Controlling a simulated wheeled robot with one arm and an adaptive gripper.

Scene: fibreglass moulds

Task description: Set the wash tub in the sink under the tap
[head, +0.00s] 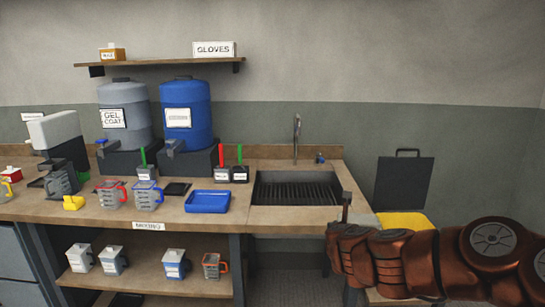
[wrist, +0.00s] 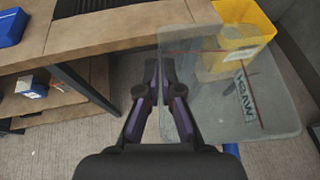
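The wash tub (wrist: 270,112) is a clear see-through box with a "WASH" label, just right of my fingers in the wrist view. My gripper (wrist: 159,75) has its fingertips close together at the tub's left wall, one finger on each side, and looks shut on it. In the head view my arm hides the tub, and part of my gripper (head: 346,207) shows by the bench's right end. The sink (head: 297,189) is a dark ribbed basin set in the bench, with nothing in it. The tap (head: 296,138) rises behind it.
A yellow bin (head: 403,222) stands right of the bench; it also shows behind the tub in the wrist view (wrist: 247,30). A dark panel (head: 403,183) is behind it. A blue tray (head: 208,201) lies left of the sink, with jugs and dispensers (head: 186,115) farther left.

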